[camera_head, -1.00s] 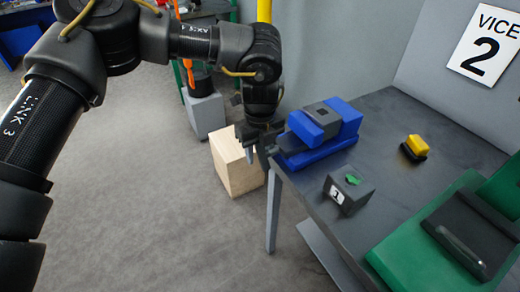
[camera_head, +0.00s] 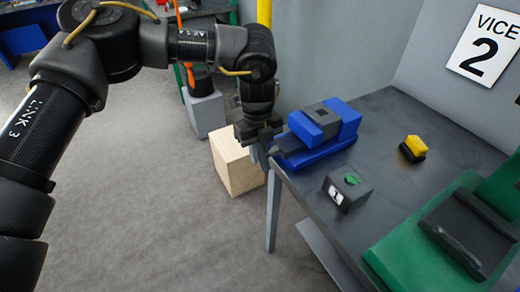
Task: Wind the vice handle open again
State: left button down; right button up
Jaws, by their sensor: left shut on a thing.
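The blue vice (camera_head: 318,137) with a dark grey centre is mounted at the near left corner of the dark bench. My left gripper (camera_head: 261,152) points down at the vice's left end, just off the bench edge. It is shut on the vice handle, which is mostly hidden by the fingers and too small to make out. Whether the vice jaws are parted cannot be told from here. My right gripper is not in view.
A wooden block (camera_head: 236,166) stands on the floor below my gripper. A "VICE 2" sign (camera_head: 488,44) hangs behind.

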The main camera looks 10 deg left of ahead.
pick_arm(q)
jog(key=shift+r+g+h+p, duration=0.1)
jog(key=shift+g+h+p, duration=0.3)
jog(key=shift+g+p, duration=0.15)
jog(key=shift+w+a+g+h+p, duration=0.1)
jog(key=shift+g+h+p, duration=0.4)
jog(key=shift+g, duration=0.15)
jog(key=shift+f+g+h, duration=0.25)
jog(key=shift+g+h, duration=0.05)
jog(key=shift+g, duration=0.2)
jog(key=shift+f+g+h+p, duration=0.1)
jog(key=shift+g+h+p, duration=0.25)
jog(key=shift+g+h, duration=0.3)
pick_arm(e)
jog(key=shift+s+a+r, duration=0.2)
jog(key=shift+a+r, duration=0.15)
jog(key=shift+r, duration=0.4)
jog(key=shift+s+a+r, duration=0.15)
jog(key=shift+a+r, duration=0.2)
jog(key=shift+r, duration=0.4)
pick_arm(q)
jog(key=c, duration=1.3)
grip_release()
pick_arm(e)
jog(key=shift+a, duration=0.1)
